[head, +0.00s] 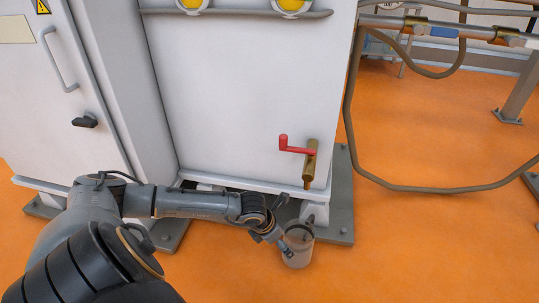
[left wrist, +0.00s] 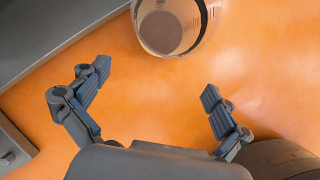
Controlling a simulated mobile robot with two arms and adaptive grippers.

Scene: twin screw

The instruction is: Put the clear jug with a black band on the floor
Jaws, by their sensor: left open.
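The clear jug (head: 297,257) stands upright on the orange floor, by the front foot of the white machine and below its brass tap. A dark band shows near its top in the head view. The left wrist view shows the jug (left wrist: 172,28) from above, cut off by the top edge. My left gripper (head: 279,232) is at the jug's upper left side in the head view. In the left wrist view my left gripper (left wrist: 157,80) has its fingers spread, with bare floor between them and the jug beyond the tips. My right gripper is not in view.
The white machine (head: 245,100) stands behind, with a red-handled brass tap (head: 309,160) above the jug. Its grey base foot (head: 341,195) is beside the jug. A hose (head: 430,188) loops at the right. Orange floor (head: 420,250) is clear at front right.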

